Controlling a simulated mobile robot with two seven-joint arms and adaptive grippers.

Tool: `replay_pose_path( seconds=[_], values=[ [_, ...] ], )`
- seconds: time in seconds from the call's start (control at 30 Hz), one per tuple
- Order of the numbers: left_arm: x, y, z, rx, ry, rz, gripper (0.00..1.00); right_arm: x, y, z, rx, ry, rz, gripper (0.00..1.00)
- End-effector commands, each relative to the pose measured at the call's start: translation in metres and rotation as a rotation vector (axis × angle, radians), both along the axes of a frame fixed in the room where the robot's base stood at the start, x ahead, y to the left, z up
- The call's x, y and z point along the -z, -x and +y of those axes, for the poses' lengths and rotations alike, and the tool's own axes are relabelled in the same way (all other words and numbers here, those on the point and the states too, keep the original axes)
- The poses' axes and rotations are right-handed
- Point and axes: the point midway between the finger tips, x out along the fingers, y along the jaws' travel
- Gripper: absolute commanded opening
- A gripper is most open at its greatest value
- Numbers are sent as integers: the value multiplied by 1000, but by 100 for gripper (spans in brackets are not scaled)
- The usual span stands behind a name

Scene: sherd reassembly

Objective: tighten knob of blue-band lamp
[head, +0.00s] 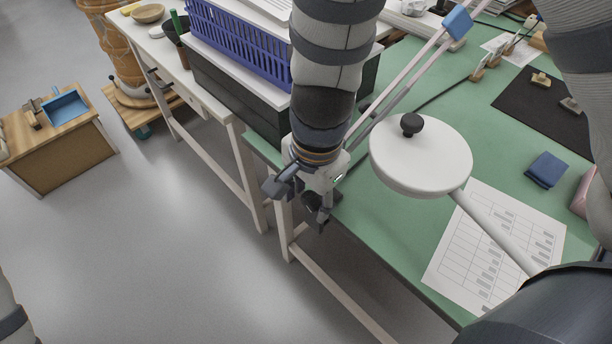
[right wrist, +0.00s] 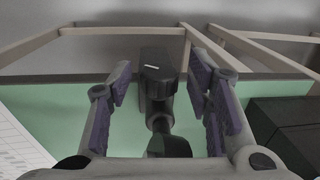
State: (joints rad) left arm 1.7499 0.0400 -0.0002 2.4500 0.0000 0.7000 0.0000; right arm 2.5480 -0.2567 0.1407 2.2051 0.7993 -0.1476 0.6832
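A lamp arm of pale parallel rods (head: 400,82) rises from the table's edge to a blue band (head: 458,22). My right gripper (head: 296,207) is at the table's edge by the lower end of this arm. In the right wrist view its two purple-padded fingers (right wrist: 160,95) stand apart. A dark knob (right wrist: 158,72) with a white mark lies between and beyond them, with visible gaps on both sides. A dark stem runs from the knob towards me. In the head view the gripper hides this knob. My left gripper is not in view.
A round white lamp head (head: 420,165) with a black knob on top hangs over the green table (head: 400,230). Printed paper (head: 495,250) and a folded blue cloth (head: 546,169) lie there. A black drawer box (head: 235,95) with a blue basket (head: 240,45) stands left of my right arm.

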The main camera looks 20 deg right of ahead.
Motion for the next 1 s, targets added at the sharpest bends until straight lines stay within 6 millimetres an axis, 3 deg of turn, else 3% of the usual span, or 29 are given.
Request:
replay_pose_path(
  seconds=[0.03, 0.17, 0.2, 0.93, 0.97, 1.0],
  values=[
    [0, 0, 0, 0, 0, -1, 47, -1, 0, 0, 0, 1, -1, 32],
    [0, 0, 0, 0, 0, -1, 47, -1, 0, 0, -1, 1, -1, 2],
    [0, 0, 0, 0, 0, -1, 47, -1, 0, 0, -1, 0, -2, 0],
    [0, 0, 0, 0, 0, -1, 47, -1, 1, -2, 1, -40, -121, 0],
    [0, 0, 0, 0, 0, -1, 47, -1, 1, -2, 1, -40, -121, 32],
    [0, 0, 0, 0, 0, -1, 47, -1, 1, -2, 1, -40, -121, 41]
  ],
)
